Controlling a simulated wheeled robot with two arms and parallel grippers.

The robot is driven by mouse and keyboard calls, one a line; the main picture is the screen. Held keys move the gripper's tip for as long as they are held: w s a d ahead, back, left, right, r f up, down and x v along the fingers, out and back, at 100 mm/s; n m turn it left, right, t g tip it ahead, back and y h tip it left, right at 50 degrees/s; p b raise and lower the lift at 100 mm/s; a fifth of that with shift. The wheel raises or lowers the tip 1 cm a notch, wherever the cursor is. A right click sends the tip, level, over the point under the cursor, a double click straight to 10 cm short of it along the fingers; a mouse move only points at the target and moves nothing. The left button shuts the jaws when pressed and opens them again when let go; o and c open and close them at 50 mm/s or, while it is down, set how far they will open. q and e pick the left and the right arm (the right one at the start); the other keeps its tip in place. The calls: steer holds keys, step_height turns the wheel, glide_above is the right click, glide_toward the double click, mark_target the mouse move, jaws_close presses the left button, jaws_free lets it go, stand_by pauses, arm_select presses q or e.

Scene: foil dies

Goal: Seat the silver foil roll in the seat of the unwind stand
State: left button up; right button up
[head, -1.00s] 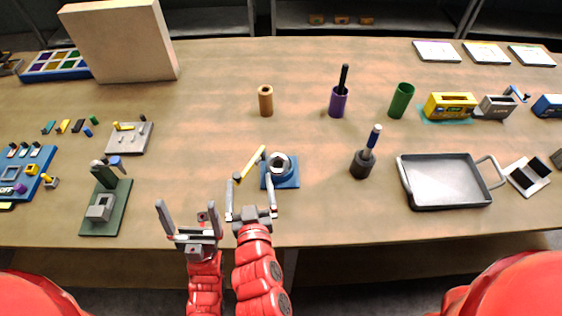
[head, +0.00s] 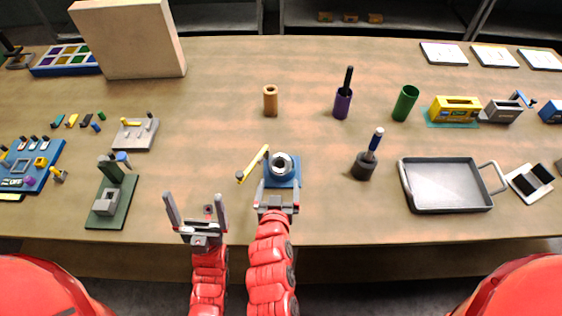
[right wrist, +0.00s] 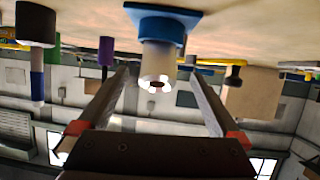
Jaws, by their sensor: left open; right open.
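The silver foil roll (head: 282,162) stands upright in the ring of the blue unwind stand (head: 290,183), its round end with a dark centre hole facing up. How deep it sits cannot be told. My right gripper (head: 277,192) is open at the stand's near edge. In the right wrist view the pale roll (right wrist: 158,66) shows between the spread fingers (right wrist: 165,80), apart from both, with the blue stand (right wrist: 160,22) beyond. My left gripper (head: 195,197) is open and empty to the left, low near the table's front edge.
A yellow-handled lever (head: 253,164) lies just left of the stand. A dark holder with a blue-handled tool (head: 365,165) stands to the right, before a grey tray (head: 447,187). A tan cylinder (head: 270,100) stands behind. A green fixture (head: 112,205) is at left.

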steer(key=p, duration=0.1)
glide_toward(281, 165)
steer(key=shift+w+d+r, duration=0.2)
steer(key=shift+w+r, duration=0.55)
steer(key=shift+w, duration=0.1)
steer(key=shift+w+p, duration=0.35)
steer(key=p+x, duration=0.2)
steer(key=x, duration=0.2)
steer(key=shift+r, duration=0.1)
steer(key=shift+w+f, duration=0.2)
steer(key=shift+w, duration=0.15)
jaws_close()
steer(key=shift+r, duration=0.1)
